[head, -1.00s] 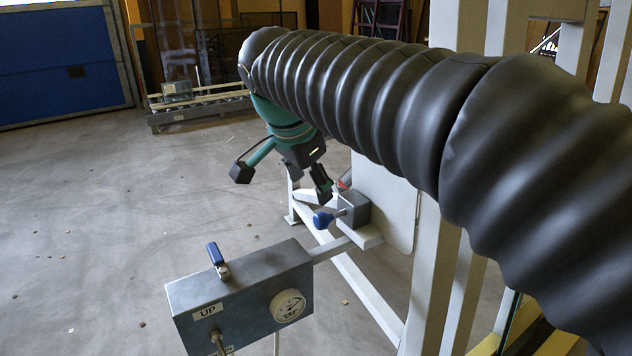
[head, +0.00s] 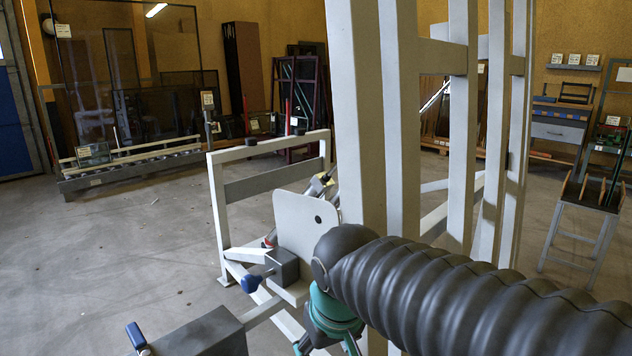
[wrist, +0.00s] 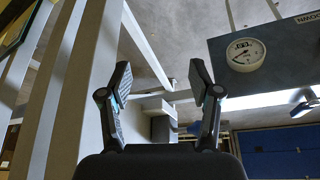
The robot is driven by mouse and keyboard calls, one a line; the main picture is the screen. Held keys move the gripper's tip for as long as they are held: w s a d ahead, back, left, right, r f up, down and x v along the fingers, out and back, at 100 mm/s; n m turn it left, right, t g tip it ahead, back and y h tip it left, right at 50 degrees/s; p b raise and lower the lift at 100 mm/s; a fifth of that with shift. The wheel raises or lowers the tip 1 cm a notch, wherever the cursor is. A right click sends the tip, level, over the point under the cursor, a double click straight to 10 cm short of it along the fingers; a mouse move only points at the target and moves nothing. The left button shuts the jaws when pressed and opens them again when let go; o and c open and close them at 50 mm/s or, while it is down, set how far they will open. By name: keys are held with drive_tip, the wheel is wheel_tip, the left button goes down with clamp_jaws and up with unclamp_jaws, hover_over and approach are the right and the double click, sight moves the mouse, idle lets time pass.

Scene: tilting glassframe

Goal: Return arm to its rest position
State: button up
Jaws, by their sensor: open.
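My gripper (wrist: 160,95) is open and empty in the wrist view, with its two fingers spread wide apart. Between and beyond the fingers are a white frame post and a grey box. In the head view my black ribbed arm crosses the lower right. The tilting frame's white posts (head: 362,120) rise just behind the arm. A grey box (head: 284,265) with a blue-knobbed lever (head: 251,283) sits on the frame, left of my wrist.
A control box (head: 205,335) with a blue-tipped switch (head: 137,335) stands at the lower left; its gauge (wrist: 245,54) shows in the wrist view. A trestle (head: 580,220) stands at right. Glass racks (head: 130,165) line the back. Floor at left is open.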

drive_tip(key=s+d+f+m+t+h, duration=0.1)
drive_tip(key=s+d+m, duration=0.3)
drive_tip(key=s+d, duration=0.4)
drive_tip(key=shift+d+f+m+t, duration=0.3)
drive_tip(key=shift+d+f+t, duration=0.1)
drive_tip(key=shift+d, duration=2.75)
